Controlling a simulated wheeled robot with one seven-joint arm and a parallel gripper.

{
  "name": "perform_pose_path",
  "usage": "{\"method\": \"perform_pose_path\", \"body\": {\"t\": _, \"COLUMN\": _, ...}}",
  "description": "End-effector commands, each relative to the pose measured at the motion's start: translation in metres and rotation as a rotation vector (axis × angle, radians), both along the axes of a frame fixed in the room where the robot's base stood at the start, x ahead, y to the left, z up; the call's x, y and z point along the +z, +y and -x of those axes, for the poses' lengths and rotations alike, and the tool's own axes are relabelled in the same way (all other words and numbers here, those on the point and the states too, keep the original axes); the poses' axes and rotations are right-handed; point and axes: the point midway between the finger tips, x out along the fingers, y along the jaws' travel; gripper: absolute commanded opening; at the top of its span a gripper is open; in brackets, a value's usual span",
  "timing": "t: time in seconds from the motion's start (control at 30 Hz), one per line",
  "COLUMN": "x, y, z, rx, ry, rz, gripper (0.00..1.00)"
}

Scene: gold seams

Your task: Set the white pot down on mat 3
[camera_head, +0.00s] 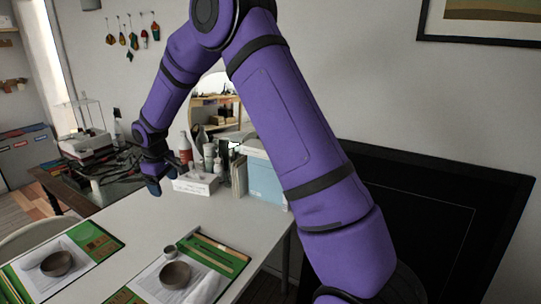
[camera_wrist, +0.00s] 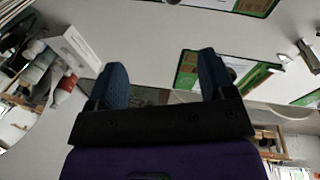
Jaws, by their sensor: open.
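My gripper (camera_head: 155,185) is held above the far part of the white table (camera_head: 150,215); its two blue fingers are apart and empty in the wrist view (camera_wrist: 163,80). Two green-edged mats with white sheets lie on the table: a left mat (camera_head: 100,240) and a right mat (camera_head: 215,262). I cannot read a number on either. A small pale grey pot or cup (camera_head: 170,251) stands by the right mat's brown bowl (camera_head: 175,275); I cannot tell whether it is the white pot. In the wrist view, a dark round thing (camera_wrist: 231,74) is partly hidden behind the right finger.
Another brown bowl (camera_head: 57,264) is on the left mat. A white box (camera_head: 195,183), several bottles and a light blue file box (camera_head: 265,178) stand at the table's back. A dark screen (camera_head: 420,220) is at right. The table between gripper and mats is clear.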

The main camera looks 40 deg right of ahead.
Motion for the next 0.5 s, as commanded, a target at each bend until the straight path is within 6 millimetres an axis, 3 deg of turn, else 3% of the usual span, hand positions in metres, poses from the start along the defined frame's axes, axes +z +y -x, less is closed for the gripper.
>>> {"method": "perform_pose_path", "body": {"t": 0.03, "x": 0.023, "y": -0.003, "z": 0.011, "rx": -0.017, "ry": -0.019, "rz": 0.001, "gripper": 0.76}}
{"method": "perform_pose_path", "body": {"t": 0.2, "x": 0.083, "y": -0.013, "z": 0.053, "rx": -0.082, "ry": -0.061, "rz": -0.003, "gripper": 0.76}}
{"method": "perform_pose_path", "body": {"t": 0.5, "x": 0.165, "y": -0.029, "z": 0.140, "rx": -0.199, "ry": -0.138, "rz": -0.026, "gripper": 0.76}}
